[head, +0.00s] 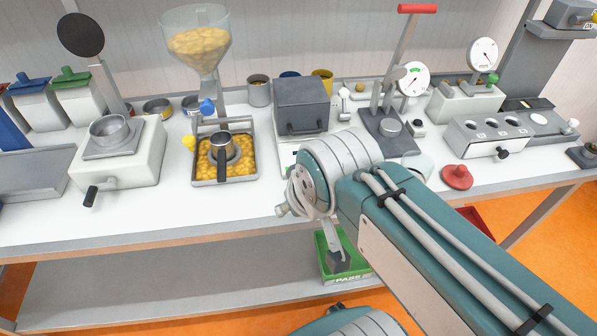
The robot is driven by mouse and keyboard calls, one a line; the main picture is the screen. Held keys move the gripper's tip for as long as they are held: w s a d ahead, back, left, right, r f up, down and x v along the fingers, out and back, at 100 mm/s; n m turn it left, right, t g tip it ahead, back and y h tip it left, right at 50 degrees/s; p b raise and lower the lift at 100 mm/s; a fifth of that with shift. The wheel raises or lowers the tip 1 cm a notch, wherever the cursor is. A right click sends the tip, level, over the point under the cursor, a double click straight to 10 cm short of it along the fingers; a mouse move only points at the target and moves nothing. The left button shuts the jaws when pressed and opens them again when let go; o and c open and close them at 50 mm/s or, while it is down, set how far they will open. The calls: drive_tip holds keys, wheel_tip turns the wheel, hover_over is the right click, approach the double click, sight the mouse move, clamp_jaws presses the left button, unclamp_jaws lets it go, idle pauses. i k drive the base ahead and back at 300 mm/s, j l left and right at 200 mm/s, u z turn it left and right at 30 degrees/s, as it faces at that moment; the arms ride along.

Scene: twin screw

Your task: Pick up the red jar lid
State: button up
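The red jar lid (457,177) lies on the white bench near its front edge, right of my arm. It is a flat red disc with a raised knob-like middle. My arm reaches in from the lower right and its elbow is over the front of the bench, left of the lid. A grey part that appears to be my gripper (338,260) hangs below the elbow, in front of the bench edge and over the green bin. It is well apart from the lid. Its fingers are too small and partly hidden to tell open from shut.
The green bin (324,262) marked PASS sits below the bench edge, and a red bin (476,220) is farther right. Behind the lid are a grey block with round holes (487,136) and a red-handled press (390,125). The bench front right of the lid is clear.

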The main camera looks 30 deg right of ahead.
sight(458, 177)
drive_tip(key=k+l, duration=0.1)
drive_tip(key=l, duration=0.2)
drive_tip(key=z, duration=0.4)
drive_tip(key=l+z, duration=0.1)
drive_tip(key=z, duration=0.3)
drive_tip(key=k+l+z, duration=0.1)
drive_tip(key=z, duration=0.3)
drive_tip(key=l+z, duration=0.1)
drive_tip(key=z, duration=0.25)
drive_tip(key=u, duration=0.5)
drive_tip(key=k+u, duration=0.15)
drive_tip(key=u, duration=0.35)
drive_tip(key=j+u, duration=0.1)
drive_tip(key=u, duration=0.4)
drive_tip(key=i+l, duration=0.1)
drive_tip(key=l, duration=0.35)
drive_tip(key=i+l, duration=0.15)
drive_tip(key=l, duration=0.35)
drive_tip(key=k+z, duration=0.05)
